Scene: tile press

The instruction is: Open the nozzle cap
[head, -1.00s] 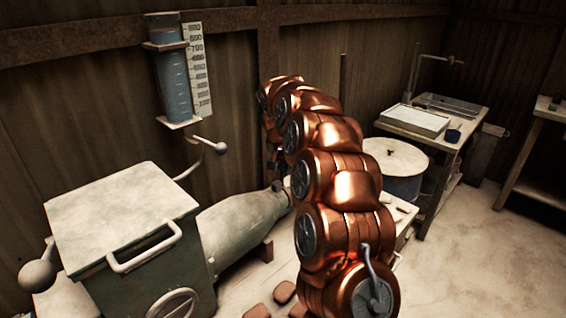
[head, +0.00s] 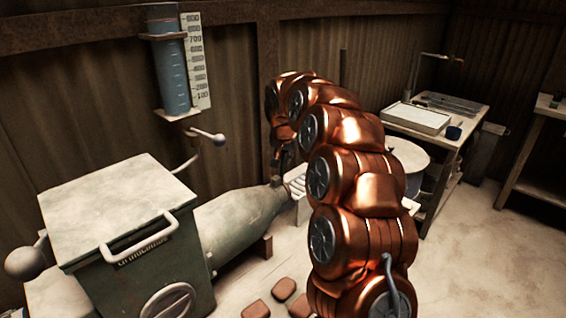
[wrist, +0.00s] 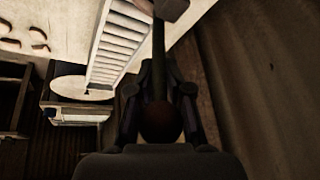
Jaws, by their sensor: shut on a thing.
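The tile press has a grey-green hopper box with a tapered barrel (head: 235,220), whose narrow nozzle end points right in the head view. My gripper (head: 284,160) is at that nozzle end, partly hidden by my copper arm. In the wrist view my gripper (wrist: 158,100) is shut on a dark lever with a reddish-brown ball knob (wrist: 160,124). The lever runs up to a grey block (wrist: 172,8) at the top edge. The nozzle cap itself is too small and hidden to tell whether it stands open.
A slatted rack (wrist: 117,40) lies beyond the nozzle. A round drum (head: 408,158) and a table with a tray (head: 417,118) stand to the right. Reddish-brown tiles (head: 270,300) lie on the floor. A ball-ended lever (head: 208,136) and a measuring cylinder (head: 170,75) are on the wall.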

